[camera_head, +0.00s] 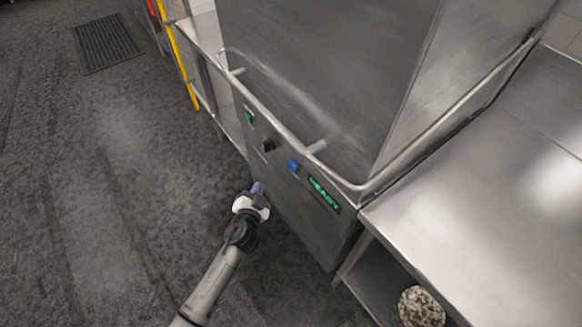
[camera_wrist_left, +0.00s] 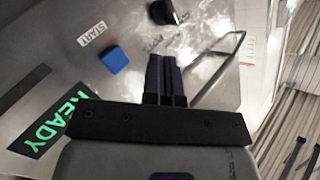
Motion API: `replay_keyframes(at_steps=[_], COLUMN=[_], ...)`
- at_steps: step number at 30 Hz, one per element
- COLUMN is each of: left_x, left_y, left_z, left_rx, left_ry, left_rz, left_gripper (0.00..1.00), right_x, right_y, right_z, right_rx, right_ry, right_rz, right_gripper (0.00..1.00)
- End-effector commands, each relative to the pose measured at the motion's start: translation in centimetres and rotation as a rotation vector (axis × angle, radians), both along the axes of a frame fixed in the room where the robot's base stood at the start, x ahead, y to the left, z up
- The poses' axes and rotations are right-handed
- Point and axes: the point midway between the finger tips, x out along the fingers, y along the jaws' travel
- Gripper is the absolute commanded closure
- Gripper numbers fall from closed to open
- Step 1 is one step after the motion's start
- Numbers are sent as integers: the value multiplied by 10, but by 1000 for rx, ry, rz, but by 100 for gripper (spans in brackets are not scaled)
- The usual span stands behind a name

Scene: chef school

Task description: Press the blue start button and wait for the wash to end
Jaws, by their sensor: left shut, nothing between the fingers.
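The blue start button (camera_head: 293,166) is on the front panel of the steel dishwasher (camera_head: 310,215), between a black knob (camera_head: 268,146) and a display (camera_head: 324,195) with green letters reading READY. My left gripper (camera_head: 258,188) is shut and empty, in front of the panel, lower left of the button in the head view. In the left wrist view the shut fingers (camera_wrist_left: 162,75) point at the panel, beside the blue button (camera_wrist_left: 115,60), which has a START label (camera_wrist_left: 92,34) next to it. The fingers appear apart from the button. My right gripper is not in view.
A green button (camera_head: 249,116) is further left on the panel. A bar handle (camera_head: 285,125) runs around the hood in front of the panel. A steel counter (camera_head: 480,200) stands at the right, with a speckled round item (camera_head: 421,306) below. The floor (camera_head: 120,200) at left is clear.

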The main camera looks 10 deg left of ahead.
Motion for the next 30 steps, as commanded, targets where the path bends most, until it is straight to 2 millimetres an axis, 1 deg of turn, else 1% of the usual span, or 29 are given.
replay_keyframes(at_steps=[8, 21, 30], left_x=[4, 38, 55], left_y=[-4, -42, -60], left_z=[-1, -2, -2], left_rx=[0, 1, 0], left_ry=[0, 0, 0], left_rz=[0, 0, 1], left_gripper=[100, 100, 100], right_x=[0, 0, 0], right_y=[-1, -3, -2], right_z=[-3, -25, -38], right_rx=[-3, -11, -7], right_ry=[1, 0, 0], right_rz=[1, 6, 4], right_gripper=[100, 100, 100])
